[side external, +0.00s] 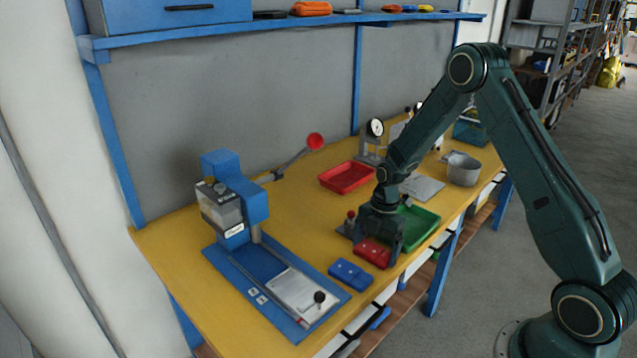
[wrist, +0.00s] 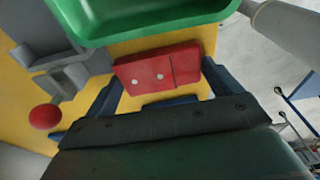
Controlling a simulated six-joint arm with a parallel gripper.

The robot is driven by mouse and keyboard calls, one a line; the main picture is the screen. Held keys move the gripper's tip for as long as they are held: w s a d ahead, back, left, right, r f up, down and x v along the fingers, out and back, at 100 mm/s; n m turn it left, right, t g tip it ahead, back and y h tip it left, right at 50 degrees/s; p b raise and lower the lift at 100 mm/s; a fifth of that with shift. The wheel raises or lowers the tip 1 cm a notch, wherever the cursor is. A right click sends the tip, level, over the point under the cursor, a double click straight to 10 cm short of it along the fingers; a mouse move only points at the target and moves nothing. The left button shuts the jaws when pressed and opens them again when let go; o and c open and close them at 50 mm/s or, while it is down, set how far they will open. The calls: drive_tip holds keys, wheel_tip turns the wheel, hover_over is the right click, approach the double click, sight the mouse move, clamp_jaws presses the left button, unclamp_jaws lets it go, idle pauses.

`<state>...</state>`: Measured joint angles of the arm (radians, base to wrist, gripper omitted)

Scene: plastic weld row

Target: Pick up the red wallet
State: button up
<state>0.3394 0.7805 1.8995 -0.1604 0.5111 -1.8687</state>
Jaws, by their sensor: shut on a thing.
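The red wallet (side external: 372,252) is between the fingers of my gripper (side external: 384,243), near the front edge of the yellow table. My gripper (wrist: 165,84) is shut on the wallet, with one dark finger at each end. Whether the wallet still touches the table is hard to tell. A similar blue wallet (side external: 351,274) lies just in front of it, to the left in the side view.
A green tray (side external: 424,222) sits close beside the wallet, also in the wrist view (wrist: 150,22). A red-knobbed clamp (wrist: 46,117) stands on the other side. A red tray (side external: 346,177), a grey pot (side external: 463,170) and a blue press (side external: 240,200) stand farther off.

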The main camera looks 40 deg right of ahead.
sight(365, 254)
drive_tip(key=shift+r, duration=0.2)
wheel_tip(365, 254, up, 20)
drive_tip(key=shift+f, duration=0.15)
idle(0.5)
drive_tip(key=shift+f, duration=0.1)
idle(0.4)
drive_tip(key=w+a+f+m+t+h, duration=0.1)
drive_tip(key=a+f+m, duration=0.7)
drive_tip(key=m, duration=1)
drive_tip(key=shift+w+a+t+h, duration=0.4)
drive_tip(key=shift+w+a, duration=0.35)
drive_tip(key=shift+a, duration=0.7)
drive_tip(key=s+f, duration=0.4)
drive_tip(key=f, duration=0.1)
drive_tip(key=shift+s+f, duration=0.15)
drive_tip(key=shift+f, duration=0.05)
